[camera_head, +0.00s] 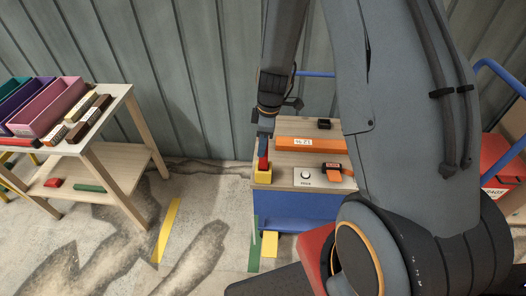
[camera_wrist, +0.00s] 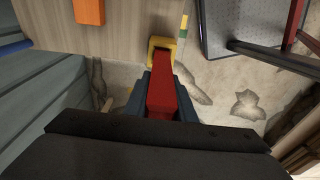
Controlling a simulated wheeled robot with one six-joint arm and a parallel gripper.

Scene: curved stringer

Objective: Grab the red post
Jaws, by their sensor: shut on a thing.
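The red post (camera_wrist: 161,97) stands in a yellow square holder (camera_wrist: 161,43) at the edge of a wooden-topped cart. My gripper (camera_wrist: 161,90) is shut on the red post, with one dark finger on each side of it. In the head view the post (camera_head: 263,163) shows just above the yellow holder (camera_head: 263,177), below my gripper (camera_head: 264,145). The post's lower end appears to be in or at the holder; I cannot tell how deep it sits.
The cart top (camera_head: 285,160) also holds an orange box (camera_head: 308,144), a white device with a knob (camera_head: 306,177) and an orange tool (camera_head: 335,171). A wooden table (camera_head: 118,100) with coloured bins (camera_head: 52,107) stands at left. Floor between them is open.

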